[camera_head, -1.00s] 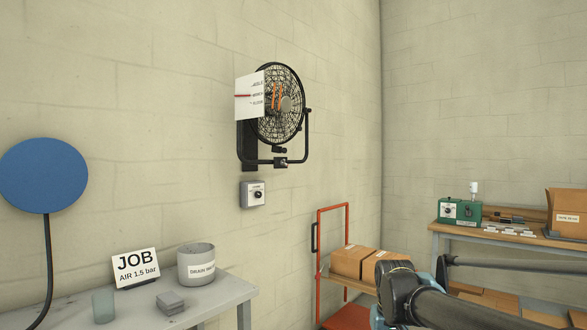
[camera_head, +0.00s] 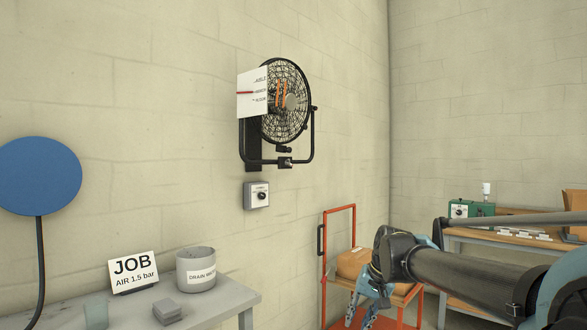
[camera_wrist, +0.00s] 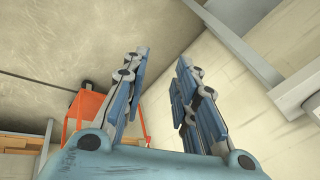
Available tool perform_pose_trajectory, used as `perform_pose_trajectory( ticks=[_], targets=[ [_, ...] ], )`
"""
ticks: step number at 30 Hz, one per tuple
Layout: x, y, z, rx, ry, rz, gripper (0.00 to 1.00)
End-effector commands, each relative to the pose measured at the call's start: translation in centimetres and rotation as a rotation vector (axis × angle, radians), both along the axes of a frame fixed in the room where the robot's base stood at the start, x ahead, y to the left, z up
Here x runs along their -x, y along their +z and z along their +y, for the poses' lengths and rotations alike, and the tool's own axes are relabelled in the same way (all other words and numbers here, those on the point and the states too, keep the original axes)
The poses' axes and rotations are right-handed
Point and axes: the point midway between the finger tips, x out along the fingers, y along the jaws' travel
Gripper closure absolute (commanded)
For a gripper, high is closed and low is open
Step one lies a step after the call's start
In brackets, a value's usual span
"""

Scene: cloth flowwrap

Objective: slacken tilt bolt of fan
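The black wall fan (camera_head: 284,100) hangs on a U-shaped bracket high on the left wall. A white label plate (camera_head: 252,93) with a red pointer stands at its left side. My gripper (camera_head: 358,318) is low at the right, pointing down in front of the trolley, well below and apart from the fan. In the wrist view its two blue fingers (camera_wrist: 160,85) are spread with nothing between them.
A control box (camera_head: 257,195) with a knob is on the wall below the fan. A grey table (camera_head: 215,302) at lower left bears a JOB sign (camera_head: 134,272) and a drain bucket (camera_head: 196,267). A red trolley (camera_head: 325,260) stands near the corner, a workbench (camera_head: 470,236) at right.

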Motion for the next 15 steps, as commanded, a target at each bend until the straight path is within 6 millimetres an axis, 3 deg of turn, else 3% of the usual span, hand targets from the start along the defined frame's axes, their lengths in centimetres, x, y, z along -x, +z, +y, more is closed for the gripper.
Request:
perform_pose_trajectory(
  ticks=[1, 6, 15],
  targets=[
    [-2.1, 2.4, 1.3, -0.084, -0.051, -0.005, 0.73],
    [-8.9, 10.1, 5.5, -0.381, -0.225, 0.001, 0.73],
    [-21.6, 24.8, 9.4, -0.922, -0.516, 0.094, 0.73]
  ],
)
